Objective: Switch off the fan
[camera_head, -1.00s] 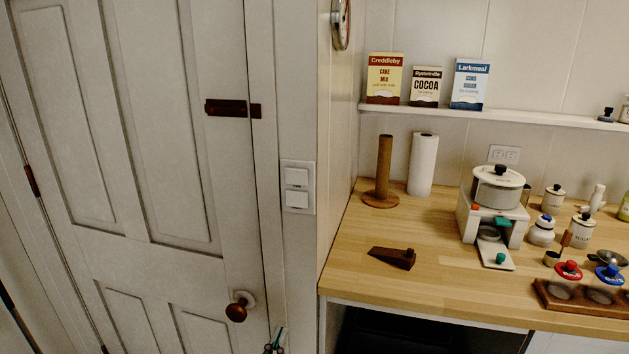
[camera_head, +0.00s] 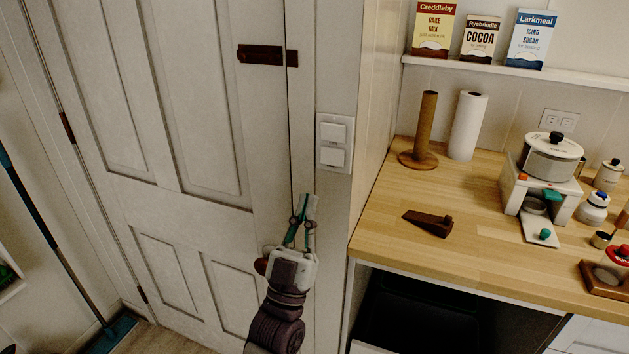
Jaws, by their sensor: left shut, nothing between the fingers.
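A white wall plate (camera_head: 321,158) is on the narrow wall between the door and the counter. It carries an upper rocker switch (camera_head: 335,132) and a lower rocker switch (camera_head: 333,157); the small marking between them is too small to read surely. No fan shows in view. My left gripper (camera_head: 308,202) is in front of the door frame, pointing up, with its tips below and a little left of the plate. Its fingers are shut and empty, and appear apart from the switches. My right gripper is not in view.
A white panelled door (camera_head: 200,110) with a dark latch (camera_head: 262,55) fills the left. To the right, a wooden counter (camera_head: 390,230) holds a brown wedge (camera_head: 428,223), a paper towel roll (camera_head: 467,125) and a white appliance with a pot (camera_head: 552,157). A mop (camera_head: 110,334) leans at far left.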

